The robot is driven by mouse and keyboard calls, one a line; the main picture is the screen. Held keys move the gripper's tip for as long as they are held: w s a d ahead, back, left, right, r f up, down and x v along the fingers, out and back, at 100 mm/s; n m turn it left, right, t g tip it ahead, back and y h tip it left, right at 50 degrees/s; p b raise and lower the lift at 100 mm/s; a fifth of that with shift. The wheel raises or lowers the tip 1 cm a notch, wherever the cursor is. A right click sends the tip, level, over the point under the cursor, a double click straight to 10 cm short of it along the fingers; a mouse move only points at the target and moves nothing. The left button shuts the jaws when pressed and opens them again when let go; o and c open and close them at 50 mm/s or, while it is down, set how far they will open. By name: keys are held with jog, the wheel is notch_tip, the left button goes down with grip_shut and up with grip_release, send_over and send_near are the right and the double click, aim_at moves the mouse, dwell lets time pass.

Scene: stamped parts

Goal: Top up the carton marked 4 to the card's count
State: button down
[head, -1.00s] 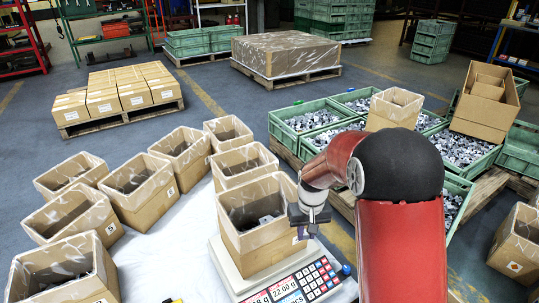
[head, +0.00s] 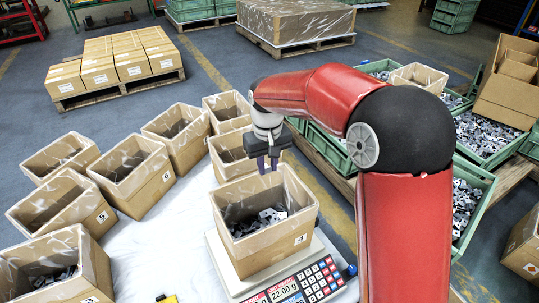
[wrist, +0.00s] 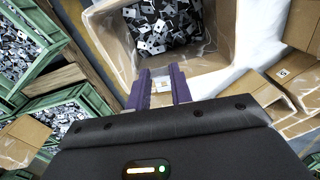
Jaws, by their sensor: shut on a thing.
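The carton with a label that looks like 4 (head: 284,253) stands open and upright on the scale (head: 243,287), with several grey stamped parts (head: 262,219) lying inside. My gripper (head: 268,166) is raised above the carton's far side in the head view. In the wrist view its purple fingers (wrist: 161,88) are shut on a small pale grey part (wrist: 160,86), close to the rim of the open carton (wrist: 222,40) with its heap of parts. Part of the scale's display reads 22.00 g.
Several open cartons (head: 134,180) stand left of and behind the scale on a white surface (head: 165,253). Green crates (head: 475,195) full of parts stand on pallets to the right. My red arm covers some of them.

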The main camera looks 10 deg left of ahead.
jog(key=shift+s+f, duration=0.1)
jog(key=shift+f, duration=0.6)
notch_tip(320, 180, down, 4)
jog(key=shift+f+b, duration=0.15)
jog(key=shift+b, duration=1)
jog(key=c, duration=1.2)
grip_release()
jog(key=shift+o, duration=0.2)
notch_tip(320, 180, up, 8)
